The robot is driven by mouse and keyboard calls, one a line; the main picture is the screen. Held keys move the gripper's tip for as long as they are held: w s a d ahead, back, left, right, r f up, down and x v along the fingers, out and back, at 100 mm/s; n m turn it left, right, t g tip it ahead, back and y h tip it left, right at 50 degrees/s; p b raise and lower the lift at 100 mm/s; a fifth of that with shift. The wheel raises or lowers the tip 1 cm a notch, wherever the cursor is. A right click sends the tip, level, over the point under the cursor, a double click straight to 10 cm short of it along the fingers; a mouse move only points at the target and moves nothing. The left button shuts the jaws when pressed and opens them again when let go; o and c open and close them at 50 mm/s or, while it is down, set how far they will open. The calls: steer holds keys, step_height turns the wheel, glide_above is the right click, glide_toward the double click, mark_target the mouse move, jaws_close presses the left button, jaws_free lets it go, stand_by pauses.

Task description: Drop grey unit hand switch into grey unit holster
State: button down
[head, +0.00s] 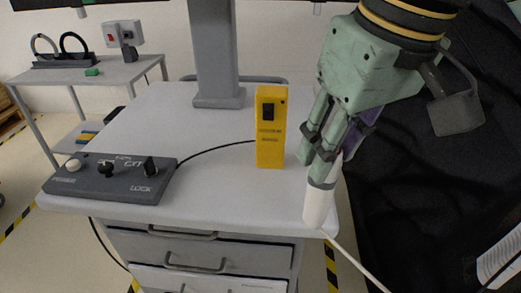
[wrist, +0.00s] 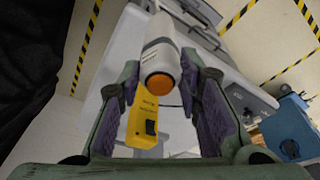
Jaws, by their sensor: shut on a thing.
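The hand switch is a white cylinder (head: 318,207) with a grey band, and a cable runs from its lower end toward the bottom right. My gripper (head: 322,160) is shut on its upper part and holds it nearly upright at the right front edge of the white cart. In the wrist view the hand switch (wrist: 161,58) lies between the fingers (wrist: 163,85), with its orange button end toward the camera. I cannot make out a holster with certainty in either view.
The white cart top (head: 215,140) carries a yellow box (head: 270,130) and a dark control box (head: 112,180) with knobs. A grey column (head: 215,50) stands behind. A side table (head: 85,72) is at the far left. Black covering (head: 430,190) fills the right.

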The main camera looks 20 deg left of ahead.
steer(key=w+a+f+p, duration=0.3)
steer(key=w+a+f, duration=0.2)
steer(key=w+a, duration=0.4)
steer(key=a, duration=0.3)
steer(key=shift+a+p, duration=0.3)
steer(key=shift+p, duration=0.05)
steer(key=shift+f, duration=0.2)
steer(key=c, duration=1.2)
jaws_free()
steer(key=shift+o, duration=0.2)
steer(key=shift+r, duration=0.1)
